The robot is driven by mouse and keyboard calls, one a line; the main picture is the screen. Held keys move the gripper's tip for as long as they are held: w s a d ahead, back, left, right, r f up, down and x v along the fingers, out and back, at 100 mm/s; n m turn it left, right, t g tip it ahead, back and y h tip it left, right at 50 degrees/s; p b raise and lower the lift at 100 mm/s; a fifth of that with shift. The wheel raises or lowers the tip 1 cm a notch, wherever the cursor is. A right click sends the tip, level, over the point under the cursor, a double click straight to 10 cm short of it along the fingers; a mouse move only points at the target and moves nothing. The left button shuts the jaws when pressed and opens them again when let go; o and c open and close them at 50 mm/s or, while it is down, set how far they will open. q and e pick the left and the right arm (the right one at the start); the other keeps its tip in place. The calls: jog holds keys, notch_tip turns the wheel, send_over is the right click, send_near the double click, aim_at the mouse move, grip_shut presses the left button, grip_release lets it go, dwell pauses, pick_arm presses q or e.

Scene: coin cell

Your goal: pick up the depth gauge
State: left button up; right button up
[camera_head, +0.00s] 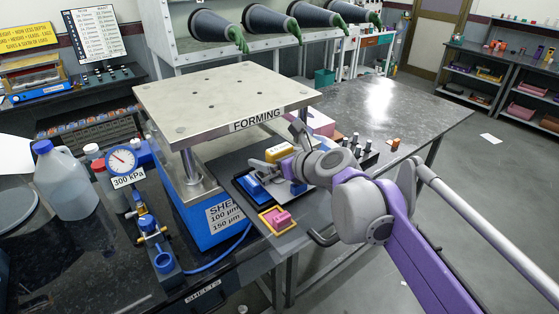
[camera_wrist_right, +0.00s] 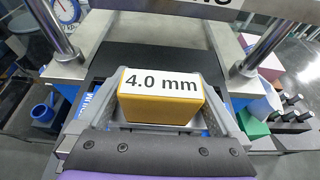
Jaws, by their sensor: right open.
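The depth gauge appears to be the yellow block labelled "4.0 mm" (camera_wrist_right: 160,108); it also shows in the head view (camera_head: 279,152), on the dark mat beside the forming press. My right gripper (camera_wrist_right: 158,78) is open, with one grey finger on each side of the block. In the head view, the right gripper (camera_head: 281,150) reaches in from the right at the block. Whether the fingers touch the block cannot be told. My left gripper is not in view.
The forming press (camera_head: 222,100) stands close behind, with its top plate above bench height and posts either side in the wrist view. The far right of the bench (camera_head: 400,105) is clear.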

jog(key=shift+s, duration=0.1)
jog(key=shift+c, duration=0.7)
grip_shut()
